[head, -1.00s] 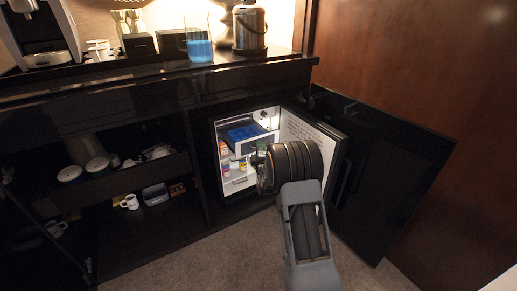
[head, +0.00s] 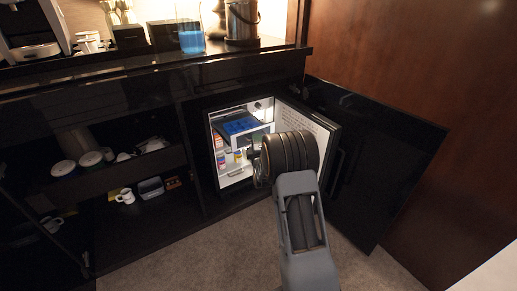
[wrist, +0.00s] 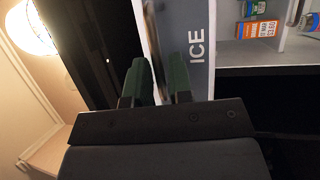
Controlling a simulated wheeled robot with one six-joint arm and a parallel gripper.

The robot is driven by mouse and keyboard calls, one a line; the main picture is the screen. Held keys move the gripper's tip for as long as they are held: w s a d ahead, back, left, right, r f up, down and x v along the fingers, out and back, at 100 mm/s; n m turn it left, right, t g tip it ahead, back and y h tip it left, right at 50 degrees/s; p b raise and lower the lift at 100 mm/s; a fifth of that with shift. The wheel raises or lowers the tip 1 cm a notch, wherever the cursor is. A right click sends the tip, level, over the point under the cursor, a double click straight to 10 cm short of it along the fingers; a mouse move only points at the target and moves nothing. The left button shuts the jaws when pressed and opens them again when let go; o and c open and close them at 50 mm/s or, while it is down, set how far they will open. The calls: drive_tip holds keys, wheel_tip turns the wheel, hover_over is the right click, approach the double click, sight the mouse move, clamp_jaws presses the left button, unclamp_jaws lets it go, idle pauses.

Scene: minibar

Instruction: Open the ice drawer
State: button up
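The ice drawer (head: 240,126) shows in the head view as a blue-topped unit high inside the open mini fridge (head: 216,160). In the wrist view a grey panel marked "ICE" (wrist: 197,45) stands sideways just beyond my gripper (wrist: 160,80). The two green fingers are apart, with the right finger overlapping the panel's lower part in the picture. Nothing is clearly held between them, and I cannot tell whether they touch the panel. In the head view my wrist hides the fingertips and part of the fridge opening.
The fridge door (head: 320,135) and a black cabinet door (head: 385,165) stand open on the right. Small bottles (head: 222,160) sit below the drawer. Cups and a white mug (head: 125,196) stand on the left shelves. Carpet (head: 215,255) in front is clear.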

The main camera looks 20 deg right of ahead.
drive_tip(key=p+v, duration=0.2)
drive_tip(key=v, duration=1.1)
drive_tip(key=shift+s, duration=0.25)
